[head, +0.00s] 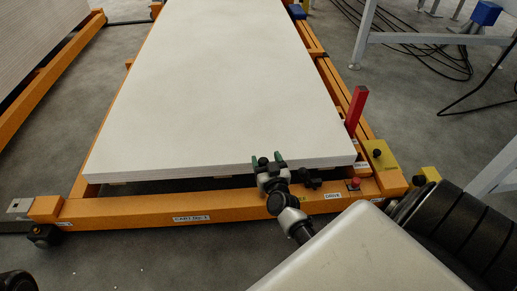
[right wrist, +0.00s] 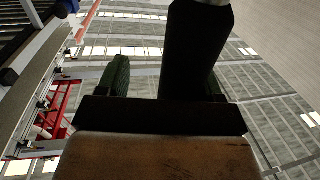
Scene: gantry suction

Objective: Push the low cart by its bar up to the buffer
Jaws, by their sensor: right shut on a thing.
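My right gripper (head: 268,162) is at the cart's front edge, right of the middle, with green fingertips pointing up. It is shut on what looks like the cart's dark bar, mostly hidden by the gripper in the head view. In the right wrist view a thick black piece (right wrist: 190,60) stands beside a green finger pad (right wrist: 117,76). I cannot make out the buffer.
A red lever (head: 356,106) and a yellow block (head: 379,154) stand at the cart's right side. Another loaded orange cart (head: 45,85) is at the left. Grey metal legs (head: 362,35) and loose black cables (head: 440,60) are at the right. Grey floor lies in front.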

